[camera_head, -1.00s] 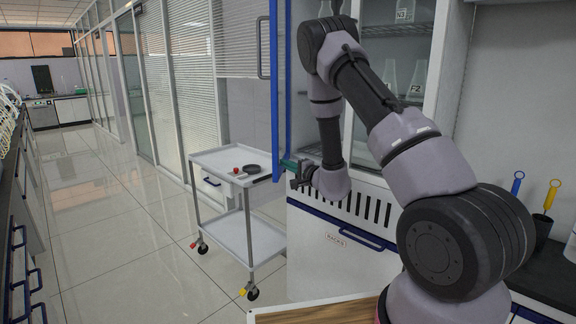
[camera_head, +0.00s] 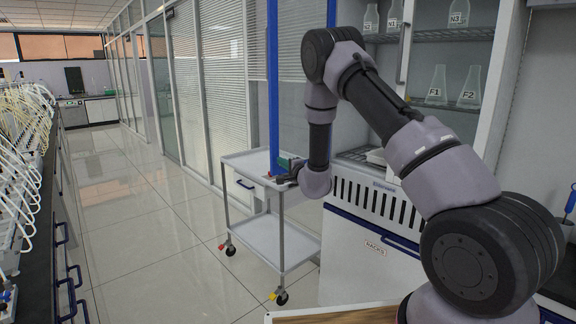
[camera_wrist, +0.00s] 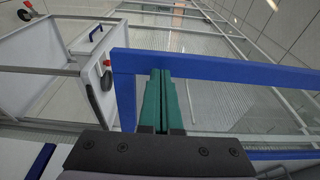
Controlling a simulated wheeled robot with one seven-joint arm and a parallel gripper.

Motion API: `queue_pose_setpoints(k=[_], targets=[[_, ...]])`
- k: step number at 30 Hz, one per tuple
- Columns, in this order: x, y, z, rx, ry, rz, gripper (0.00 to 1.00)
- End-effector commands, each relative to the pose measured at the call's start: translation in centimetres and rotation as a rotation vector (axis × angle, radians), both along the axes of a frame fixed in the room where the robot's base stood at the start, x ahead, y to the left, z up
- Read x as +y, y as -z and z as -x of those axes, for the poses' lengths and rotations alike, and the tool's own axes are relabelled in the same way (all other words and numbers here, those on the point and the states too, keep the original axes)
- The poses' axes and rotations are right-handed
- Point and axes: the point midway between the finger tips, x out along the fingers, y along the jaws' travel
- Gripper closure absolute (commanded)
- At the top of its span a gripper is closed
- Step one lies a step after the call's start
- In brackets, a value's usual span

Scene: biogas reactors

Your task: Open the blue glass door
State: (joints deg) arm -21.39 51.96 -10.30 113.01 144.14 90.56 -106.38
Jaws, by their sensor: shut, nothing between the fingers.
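The blue glass door (camera_head: 273,85) stands swung out from the cabinet, its blue frame around a clear pane. In the wrist view its blue frame (camera_wrist: 225,68) crosses behind my fingertips, with glass beyond. My gripper (camera_head: 285,168) is at the lower part of the door, near its outer upright. In the wrist view the green fingers of my gripper (camera_wrist: 160,75) are shut together with nothing between them. Their tips overlap the blue frame in the picture; I cannot tell whether they touch it. My arm hides part of the door and cabinet.
A white wheeled cart (camera_head: 265,238) stands just behind and below the door. The cabinet's shelves hold flasks (camera_head: 437,85). A white lower unit with a blue handle (camera_head: 390,240) stands below. A bench with tubing (camera_head: 25,150) runs along the left; the tiled aisle (camera_head: 150,215) is clear.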

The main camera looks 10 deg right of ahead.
Motion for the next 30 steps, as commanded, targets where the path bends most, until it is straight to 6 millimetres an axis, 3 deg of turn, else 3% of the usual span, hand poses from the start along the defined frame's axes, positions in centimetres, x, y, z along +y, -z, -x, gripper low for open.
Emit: queue_pose_setpoints(k=[20, 23, 30], targets=[[0.3, 0.0, -0.2, 0.001, 0.023, 0.0, 1.0], [0.0, 0.0, 0.8, 0.001, 0.022, 0.0, 1.0], [-1.9, 0.1, 5.2, 0.004, 0.023, 0.002, 1.0]])
